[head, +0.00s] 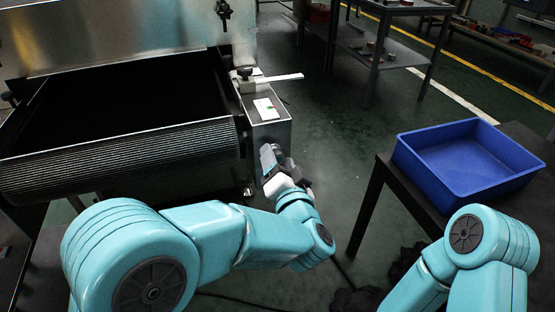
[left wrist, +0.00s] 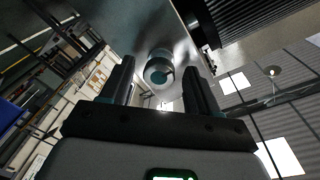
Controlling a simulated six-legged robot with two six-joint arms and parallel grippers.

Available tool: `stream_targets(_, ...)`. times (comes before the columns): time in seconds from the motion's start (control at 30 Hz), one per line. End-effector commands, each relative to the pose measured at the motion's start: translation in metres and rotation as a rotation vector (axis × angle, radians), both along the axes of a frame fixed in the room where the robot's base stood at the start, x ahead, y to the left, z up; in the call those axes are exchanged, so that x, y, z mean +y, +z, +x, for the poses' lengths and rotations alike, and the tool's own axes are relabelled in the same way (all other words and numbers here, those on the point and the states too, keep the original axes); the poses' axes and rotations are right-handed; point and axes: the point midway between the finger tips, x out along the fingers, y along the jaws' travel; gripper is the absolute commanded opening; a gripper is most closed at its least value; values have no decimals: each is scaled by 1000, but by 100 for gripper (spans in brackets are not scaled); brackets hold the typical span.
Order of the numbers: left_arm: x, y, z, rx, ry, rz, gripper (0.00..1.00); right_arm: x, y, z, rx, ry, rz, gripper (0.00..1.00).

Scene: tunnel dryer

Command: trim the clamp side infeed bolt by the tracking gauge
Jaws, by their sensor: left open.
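My left gripper (head: 268,160) reaches to the front of the metal side box (head: 270,133) at the right end of the dryer's belt roller. In the left wrist view its jaws (left wrist: 158,67) are open. A round, short cylinder with a teal band, which looks like the infeed bolt (left wrist: 158,72), shows between and beyond the fingertips, apart from both fingers. The head view does not show this bolt. A white card with red and green marks, likely the tracking gauge (head: 266,107), lies on the box top. Behind it is a dark clamp knob (head: 245,73).
The wide dark belt (head: 120,100) with a ribbed roller (head: 120,160) fills the left. A pale bar (head: 280,78) sticks out right behind the card. A blue bin (head: 465,190) stands on a dark table at right. Green floor (head: 335,130) is clear between.

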Motion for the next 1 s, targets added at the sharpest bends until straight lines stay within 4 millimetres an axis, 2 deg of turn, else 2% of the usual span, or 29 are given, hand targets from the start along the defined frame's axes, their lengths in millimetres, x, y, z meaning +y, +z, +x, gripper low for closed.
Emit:
stream_targets(0.07, 0, 0, 0, 0, 0, 0, 61, 0, 0, 0, 0, 0, 0, 43)
stream_targets(0.23, 0, 0, 0, 0, 0, 0, 5, 0, 0, 0, 0, 0, 0, 43)
stream_targets(0.67, 1, -1, 2, -22, 0, -69, 5, 0, -3, 0, -1, -1, 0, 43)
stream_targets(1.0, 1, -3, 2, -105, 0, -324, 5, -3, -15, 3, -5, -10, -2, 43)
